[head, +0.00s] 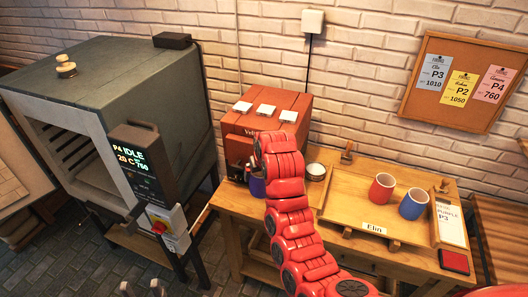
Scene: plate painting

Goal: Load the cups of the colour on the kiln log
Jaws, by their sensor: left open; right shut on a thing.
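A red cup (381,188) and a blue cup (413,204) stand upright on a wooden tray (345,212) marked "Elin". A log sheet (451,224) lies at the table's right; its small print seems to read "PURPLE" and "P3". The kiln (150,90) is at the left, its front open on a dark interior. Its display (135,158) reads P4, IDLE, 20 C, 760. My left gripper (142,289) shows only its two grey fingertips, apart, at the bottom edge.
A red cabinet (268,108) stands behind my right arm. A corkboard (465,82) holds cards P3 1010, P2 1050, P4 760. A red pad (453,261) lies at the front right.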

